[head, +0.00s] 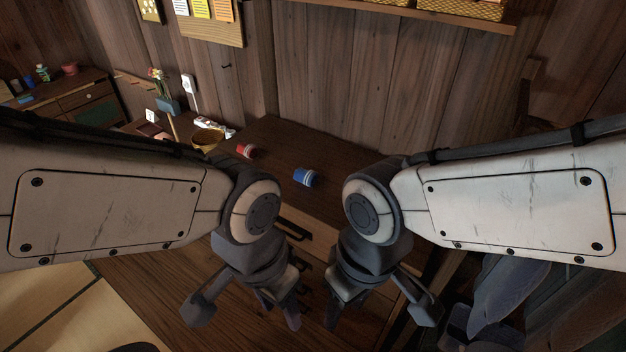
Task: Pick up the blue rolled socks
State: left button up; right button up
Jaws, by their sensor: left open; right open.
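The blue rolled socks (306,177), with white stripes at one end, lie on a dark wooden table top. They show between my two arms, beyond both grippers. My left gripper (247,318) is open and empty, low in the view and nearer to me than the socks. My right gripper (378,322) is open and empty, also low in the view, to the right of the left one. Neither gripper touches the socks. Part of the table is hidden behind my arms.
A red rolled item (246,151) lies on the table, left of the blue socks. Further left are a yellow basket (207,137), a white object (214,126) and a vase with flowers (166,103). A plank wall (390,75) rises behind. The table around the socks looks clear.

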aim_at(309, 178)
jog(key=z, duration=0.15)
jog(key=k, duration=0.25)
jog(key=u, duration=0.75)
jog(key=i, duration=1.6)
jog(key=z, duration=1)
